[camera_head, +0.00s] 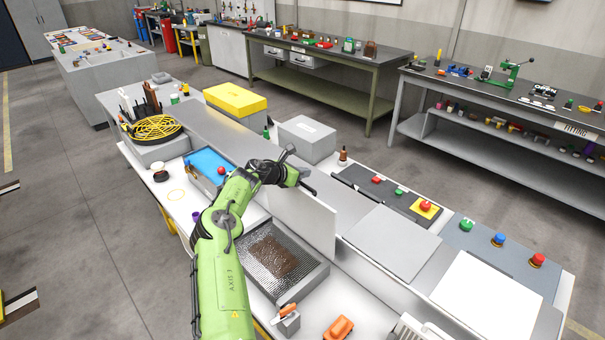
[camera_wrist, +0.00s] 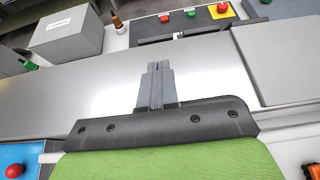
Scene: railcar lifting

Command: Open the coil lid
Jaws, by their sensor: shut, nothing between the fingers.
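I cannot tell for sure which thing is the coil lid. A round coil of yellow line (camera_head: 155,129) lies at the far left of the bench. My gripper (camera_head: 304,178) is above the long metal strip, apart from these boxes. Its fingers (camera_wrist: 157,68) are shut and empty.
A blue-topped tray (camera_head: 208,165) with a red knob is left of my arm. A mesh tray (camera_head: 310,273) lies below it, beside an upright white panel (camera_head: 312,222). A panel with coloured buttons (camera_head: 408,201) is to the right. The metal strip (camera_wrist: 200,75) is clear.

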